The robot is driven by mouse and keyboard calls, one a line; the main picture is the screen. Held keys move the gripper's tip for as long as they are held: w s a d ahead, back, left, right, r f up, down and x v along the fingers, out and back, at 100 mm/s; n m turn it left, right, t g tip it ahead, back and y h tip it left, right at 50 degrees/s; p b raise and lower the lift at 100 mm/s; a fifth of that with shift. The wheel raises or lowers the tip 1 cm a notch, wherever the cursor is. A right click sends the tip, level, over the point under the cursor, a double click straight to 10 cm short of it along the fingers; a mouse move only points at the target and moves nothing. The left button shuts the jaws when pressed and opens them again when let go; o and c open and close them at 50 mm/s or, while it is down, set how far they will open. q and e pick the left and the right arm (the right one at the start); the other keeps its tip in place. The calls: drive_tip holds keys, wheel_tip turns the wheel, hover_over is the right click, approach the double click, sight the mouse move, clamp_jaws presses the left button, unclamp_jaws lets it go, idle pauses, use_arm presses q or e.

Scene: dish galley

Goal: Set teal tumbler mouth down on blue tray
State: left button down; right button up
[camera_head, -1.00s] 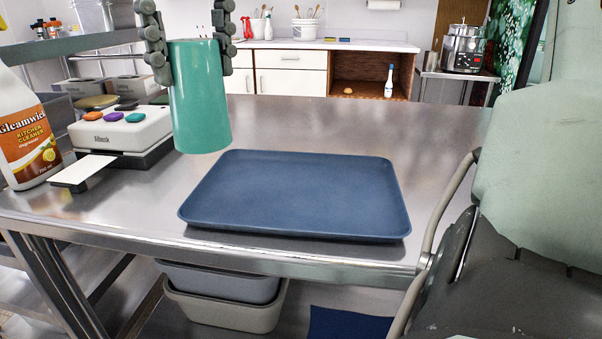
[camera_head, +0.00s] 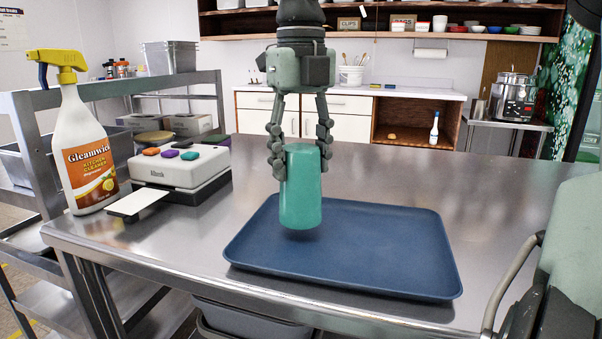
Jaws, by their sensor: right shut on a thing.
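The teal tumbler (camera_head: 300,190) is upright in line but upside down, with its wider end facing down and its closed, narrower end on top. My right gripper (camera_head: 300,150) comes down from above and is shut on the tumbler's upper part, one finger on each side. The blue tray (camera_head: 400,245) lies flat on the steel table. The tumbler is over the tray's left back part, with a dark shadow just under it; it seems slightly above the surface. Its mouth is hidden from this view. My left gripper is not in view.
A spray cleaner bottle (camera_head: 87,150) and a white device with coloured buttons (camera_head: 185,168) stand on the table (camera_head: 400,180) left of the tray. The rest of the tray is bare. The table behind and right of it is clear.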

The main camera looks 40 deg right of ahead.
sight(300, 205)
drive_tip(key=shift+f, duration=1.35)
drive_tip(key=shift+f, duration=0.15)
drive_tip(key=o, duration=1.2)
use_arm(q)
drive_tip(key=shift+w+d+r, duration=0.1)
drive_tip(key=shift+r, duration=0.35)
